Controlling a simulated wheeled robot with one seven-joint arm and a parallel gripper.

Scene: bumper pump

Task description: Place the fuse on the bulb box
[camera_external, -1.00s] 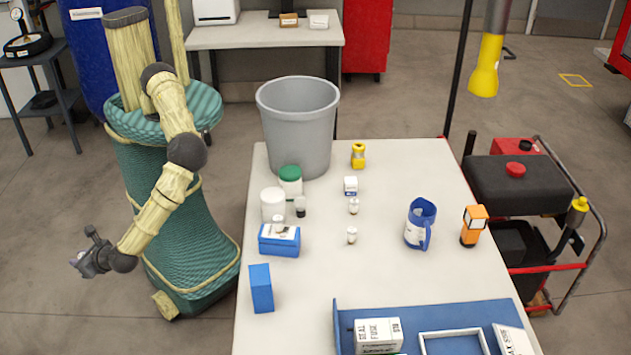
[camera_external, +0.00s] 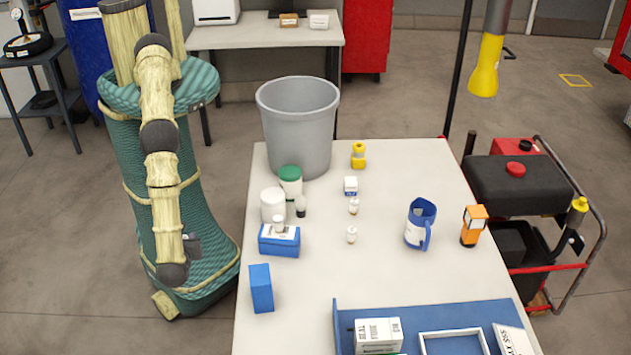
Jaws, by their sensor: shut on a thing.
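My gripper (camera_external: 193,245) is a dark shape beside my teal base, off the left side of the table and partly hidden by my wrist. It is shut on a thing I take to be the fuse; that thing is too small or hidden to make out. A blue and white box (camera_external: 279,246), which may be the bulb box, lies on the table's left side to the right of my gripper. A small white item (camera_external: 278,225) stands on it. Its label is not readable.
A plain blue box (camera_external: 261,289) stands at the table's (camera_external: 300,325) near left. White jars (camera_external: 272,206) and a grey bin (camera_external: 298,125) are behind. A blue tray (camera_external: 425,314) is in front.

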